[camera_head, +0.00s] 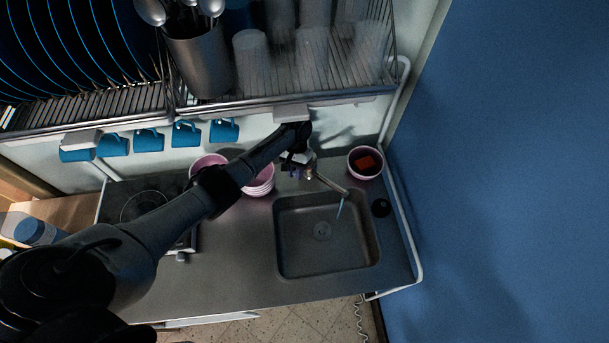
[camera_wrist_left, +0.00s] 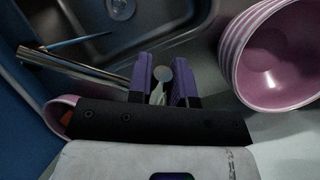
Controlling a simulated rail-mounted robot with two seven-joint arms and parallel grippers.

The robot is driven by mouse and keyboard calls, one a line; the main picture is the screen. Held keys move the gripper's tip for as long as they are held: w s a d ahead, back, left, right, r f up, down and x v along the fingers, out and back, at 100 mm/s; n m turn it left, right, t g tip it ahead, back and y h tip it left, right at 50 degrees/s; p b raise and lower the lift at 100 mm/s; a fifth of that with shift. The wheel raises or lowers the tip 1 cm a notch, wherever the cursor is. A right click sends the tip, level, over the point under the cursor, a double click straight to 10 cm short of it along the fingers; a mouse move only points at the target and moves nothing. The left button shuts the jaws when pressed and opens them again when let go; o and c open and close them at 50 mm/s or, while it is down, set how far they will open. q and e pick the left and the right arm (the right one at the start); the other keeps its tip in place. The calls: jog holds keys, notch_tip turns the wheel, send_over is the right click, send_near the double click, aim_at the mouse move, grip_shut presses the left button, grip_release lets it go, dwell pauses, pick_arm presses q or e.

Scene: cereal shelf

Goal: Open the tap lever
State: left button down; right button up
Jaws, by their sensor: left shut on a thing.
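The metal tap spout (camera_head: 330,184) reaches over the sink (camera_head: 290,262) from its back edge. A thin blue streak like running water (camera_head: 341,209) hangs from its tip. My left gripper (camera_head: 292,172) is at the base of the tap. In the left wrist view, its purple fingers (camera_wrist_left: 164,90) are shut on the tap lever (camera_wrist_left: 162,74), whose round end shows between them. The spout (camera_wrist_left: 75,66) runs out to the left there, with the blue streak (camera_wrist_left: 78,41) from its end. The lever's lower part is hidden by the fingers. My right gripper is not visible.
Stacked pink bowls (camera_head: 259,184) stand left of the tap, close to my gripper. A pink bowl with a red thing (camera_head: 365,163) stands right of it. Above are a dish rack (camera_head: 245,104) and hanging blue mugs (camera_head: 186,134). A blue wall (camera_head: 500,180) bounds the right.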

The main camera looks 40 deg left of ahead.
pick_arm(q)
jog(key=shift+w, duration=0.1)
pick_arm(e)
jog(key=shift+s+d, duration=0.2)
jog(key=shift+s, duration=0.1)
pick_arm(q)
jog(key=c, duration=1)
grip_release()
jog(key=shift+r, duration=0.1)
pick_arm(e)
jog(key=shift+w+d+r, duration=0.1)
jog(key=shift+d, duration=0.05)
